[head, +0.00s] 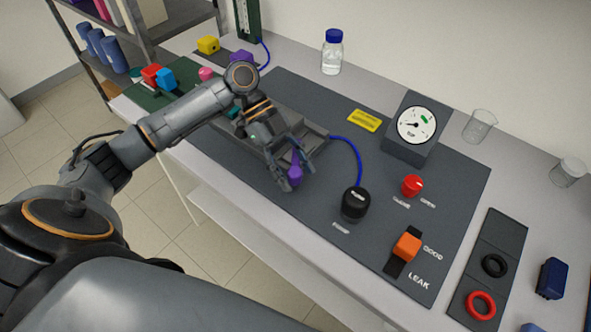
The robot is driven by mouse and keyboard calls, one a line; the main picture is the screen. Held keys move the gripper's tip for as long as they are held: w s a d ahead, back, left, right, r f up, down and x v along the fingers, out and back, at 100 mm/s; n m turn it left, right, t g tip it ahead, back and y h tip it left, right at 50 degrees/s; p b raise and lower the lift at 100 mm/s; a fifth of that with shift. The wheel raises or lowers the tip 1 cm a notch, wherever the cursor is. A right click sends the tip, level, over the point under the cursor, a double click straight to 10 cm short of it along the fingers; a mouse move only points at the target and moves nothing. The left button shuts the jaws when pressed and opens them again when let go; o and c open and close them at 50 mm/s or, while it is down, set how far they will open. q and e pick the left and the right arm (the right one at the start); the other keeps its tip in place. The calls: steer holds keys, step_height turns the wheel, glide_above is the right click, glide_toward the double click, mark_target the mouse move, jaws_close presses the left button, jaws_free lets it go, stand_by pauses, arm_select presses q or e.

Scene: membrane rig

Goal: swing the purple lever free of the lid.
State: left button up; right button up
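The purple lever (295,168) stands at the near right side of the grey metal rig. The rig's grey lid (313,134) is mostly covered by my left arm and gripper, so how the lever meets it is hidden. My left gripper (297,179) comes down over the lever, with its two fingers spread on either side of it. The fingers look open, and contact with the lever cannot be made out. My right gripper is not in view.
A blue tube (349,147) runs from the rig toward the black knob (355,204). A pressure gauge (416,126), red knob (412,185) and orange switch (407,246) stand to the right. A blue-capped bottle (332,52) stands behind.

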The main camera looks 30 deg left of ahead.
arm_select(q)
steer(key=shift+d, duration=0.15)
steer(key=shift+r, duration=0.2)
steer(key=v, duration=1.2)
steer(key=shift+f, duration=0.2)
